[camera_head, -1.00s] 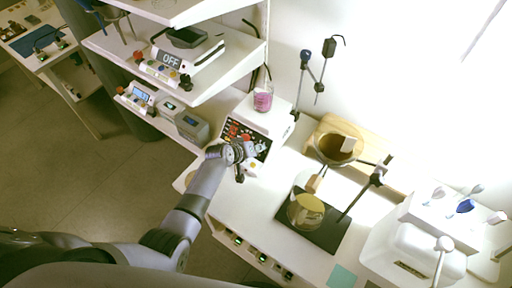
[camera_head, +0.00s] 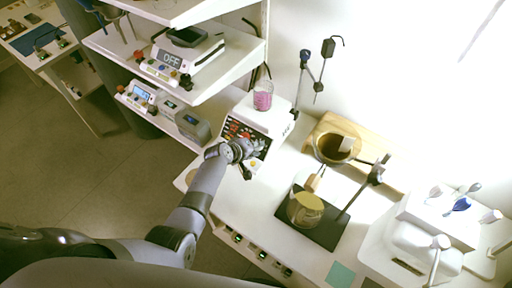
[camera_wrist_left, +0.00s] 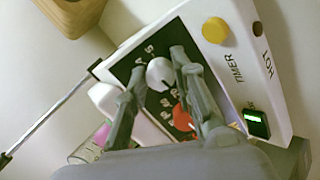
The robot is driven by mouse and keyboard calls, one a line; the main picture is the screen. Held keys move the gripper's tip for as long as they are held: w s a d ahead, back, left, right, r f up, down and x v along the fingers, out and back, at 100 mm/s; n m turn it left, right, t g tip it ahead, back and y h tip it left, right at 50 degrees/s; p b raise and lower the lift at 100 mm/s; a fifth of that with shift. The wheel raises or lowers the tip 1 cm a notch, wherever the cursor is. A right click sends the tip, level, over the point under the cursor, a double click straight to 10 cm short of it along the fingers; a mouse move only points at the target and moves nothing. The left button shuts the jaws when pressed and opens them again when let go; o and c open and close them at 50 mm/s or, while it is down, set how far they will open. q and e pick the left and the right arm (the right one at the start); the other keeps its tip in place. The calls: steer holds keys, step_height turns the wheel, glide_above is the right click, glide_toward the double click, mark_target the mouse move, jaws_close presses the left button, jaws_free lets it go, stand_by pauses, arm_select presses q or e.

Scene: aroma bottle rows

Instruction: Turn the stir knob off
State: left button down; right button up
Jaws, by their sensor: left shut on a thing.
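A white hot-plate stirrer (camera_head: 273,121) stands on the bench with its dark control panel facing my left arm. In the left wrist view its panel (camera_wrist_left: 127,68) carries a white knob (camera_wrist_left: 159,74), a red knob (camera_wrist_left: 182,117) and a yellow round TIMER button (camera_wrist_left: 215,30). My left gripper (camera_head: 256,147) is at the panel. In the left wrist view its fingertips (camera_wrist_left: 159,62) lie on both sides of the white knob, shut on it. The red knob sits lower between the fingers. The stir lettering is not readable. My right gripper is not in view.
A beaker of pink liquid (camera_head: 263,96) stands on the stirrer's top. A green lit display (camera_wrist_left: 254,116) is beside the panel. A shelf with devices (camera_head: 181,65) is at the left.

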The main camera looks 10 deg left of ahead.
arm_select(q)
steer(key=c, duration=1.3)
jaws_free()
steer(key=v, duration=1.2)
